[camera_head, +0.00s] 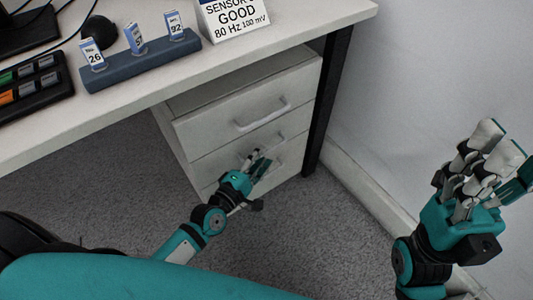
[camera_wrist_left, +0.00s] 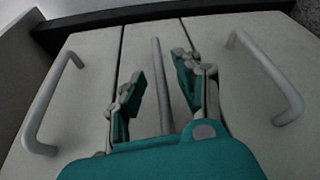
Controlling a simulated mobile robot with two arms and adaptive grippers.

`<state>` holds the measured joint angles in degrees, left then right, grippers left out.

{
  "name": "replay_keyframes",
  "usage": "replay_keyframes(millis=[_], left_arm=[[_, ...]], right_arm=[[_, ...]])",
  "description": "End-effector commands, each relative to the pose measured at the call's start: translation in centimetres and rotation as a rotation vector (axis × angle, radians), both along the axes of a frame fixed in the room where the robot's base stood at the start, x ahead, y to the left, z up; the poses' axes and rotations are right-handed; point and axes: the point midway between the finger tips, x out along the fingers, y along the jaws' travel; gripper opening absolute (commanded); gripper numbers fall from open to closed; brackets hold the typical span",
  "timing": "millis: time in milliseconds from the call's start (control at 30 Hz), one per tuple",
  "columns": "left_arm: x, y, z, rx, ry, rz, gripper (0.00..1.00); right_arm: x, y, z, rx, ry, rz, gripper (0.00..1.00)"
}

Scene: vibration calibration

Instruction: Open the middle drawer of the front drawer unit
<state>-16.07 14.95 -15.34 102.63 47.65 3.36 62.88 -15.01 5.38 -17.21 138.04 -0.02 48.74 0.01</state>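The white drawer unit (camera_head: 184,152) stands under the desk with three drawers, all apparently shut. The top drawer's handle (camera_head: 263,116) is clear of my grippers. My left gripper (camera_head: 257,160) is in front of the middle drawer (camera_head: 225,158) and partly hides its handle. In the left wrist view, the middle handle (camera_wrist_left: 160,75) runs between the parted fingers of my left gripper (camera_wrist_left: 160,82), with gaps visible beside it. The handles of the neighbouring drawers lie on either side. My right gripper (camera_head: 503,150) is open and empty at the right, far from the drawers.
The desk (camera_head: 290,38) overhangs the drawer unit, and its black leg (camera_head: 327,100) stands just right of it. A rack (camera_head: 140,64) with several labelled vials and a sign (camera_head: 234,18) stand on the desk. Carpet (camera_head: 285,225) in front is clear.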

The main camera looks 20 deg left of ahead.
Motion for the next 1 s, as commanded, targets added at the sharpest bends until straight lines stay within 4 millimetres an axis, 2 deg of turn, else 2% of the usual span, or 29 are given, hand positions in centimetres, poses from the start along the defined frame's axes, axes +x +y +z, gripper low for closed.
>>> replay_keyframes(millis=[100,200,567,833,1000], left_arm=[[1.7,-0.4,-0.2,0.001,-0.002,0.001,0.34],[2.5,-0.6,-0.2,0.001,-0.002,0.001,0.34],[2.9,-0.8,-0.2,0.001,0.001,0.000,0.34],[2.9,-0.8,-0.2,0.001,0.000,0.000,0.00],[2.9,-0.8,-0.2,0.001,0.000,0.000,0.00]], right_arm=[[0.2,0.1,-0.1,-0.004,-0.007,0.000,0.48],[0.2,0.1,0.2,-0.006,-0.019,0.000,0.48],[0.3,0.1,0.6,0.003,-0.030,-0.003,0.48],[0.3,0.0,0.6,0.006,-0.029,-0.003,0.48],[0.2,0.0,0.5,0.006,-0.029,-0.003,0.48]])
